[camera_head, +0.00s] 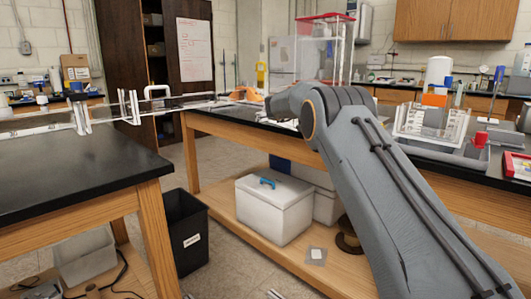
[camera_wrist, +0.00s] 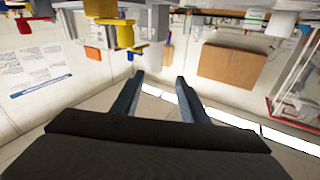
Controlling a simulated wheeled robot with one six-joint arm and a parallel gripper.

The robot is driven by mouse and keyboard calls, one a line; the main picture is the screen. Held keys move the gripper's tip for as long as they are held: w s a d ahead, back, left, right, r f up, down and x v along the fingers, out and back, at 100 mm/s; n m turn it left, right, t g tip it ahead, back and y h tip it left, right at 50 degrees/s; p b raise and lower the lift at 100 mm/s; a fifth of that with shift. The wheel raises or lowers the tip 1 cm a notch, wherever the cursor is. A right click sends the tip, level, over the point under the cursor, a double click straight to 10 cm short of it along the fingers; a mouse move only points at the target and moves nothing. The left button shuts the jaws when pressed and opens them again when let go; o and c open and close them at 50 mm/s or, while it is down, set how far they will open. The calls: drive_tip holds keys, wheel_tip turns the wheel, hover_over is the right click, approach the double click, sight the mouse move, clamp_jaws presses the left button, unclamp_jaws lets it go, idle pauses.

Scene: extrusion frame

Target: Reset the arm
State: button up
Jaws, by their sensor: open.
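My grey arm (camera_head: 385,180) rises from the lower right of the head view and bends at a joint above the far black-topped bench. My gripper is hidden in that view behind the arm's upper end. In the wrist view, my gripper (camera_wrist: 159,85) shows two dark fingers spread apart with nothing between them. The wrist picture appears upside down, with bright ceiling lights (camera_wrist: 250,124) low in it and shelf goods along its top.
A metal extrusion frame (camera_head: 130,106) spans from the left bench (camera_head: 70,170) to the far bench. A white bin (camera_head: 273,212) stands on the lower shelf. A black waste bin (camera_head: 185,232) stands on the floor. A rack (camera_head: 430,122) and a red-capped item (camera_head: 480,140) are right of my arm.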

drive_tip(key=w+a+r+n+t+y, duration=0.2)
drive_tip(key=a+r+n+t+y, duration=0.1)
drive_tip(key=a+n+t+y, duration=0.25)
drive_tip(key=w+a+r+n+t+y, duration=0.3)
drive_tip(key=a+r+n+t+y, duration=0.15)
drive_tip(key=a+t, duration=0.25)
drive_tip(key=s+a+f+n+g+y, duration=0.35)
drive_tip(key=s+a+f+y, duration=0.3)
drive_tip(key=s, duration=0.25)
drive_tip(key=s+a+f+n+g+y, duration=0.2)
drive_tip(key=s+a+f+n+y, duration=0.25)
drive_tip(key=s+a+f, duration=0.45)
drive_tip(key=s+d+f+g+h, duration=0.1)
drive_tip(key=s+d+f+g, duration=0.4)
drive_tip(key=s, duration=1)
drive_tip(key=s+f+n+g, duration=0.1)
drive_tip(key=s+f+g, duration=0.35)
drive_tip(key=s, duration=1.05)
drive_tip(key=s+d+f+g+h, duration=0.1)
drive_tip(key=s+d+f+g, duration=0.15)
drive_tip(key=s+f, duration=0.85)
drive_tip(key=s+d+r+m+p, duration=0.2)
drive_tip(key=s+d+r+p, duration=0.2)
drive_tip(key=d+r+p, duration=0.5)
wheel_tip(320, 180, up, 3)
drive_tip(key=p, duration=0.7)
drive_tip(key=shift+s+m+h, duration=0.15)
drive_tip(key=shift+m+h, duration=0.15)
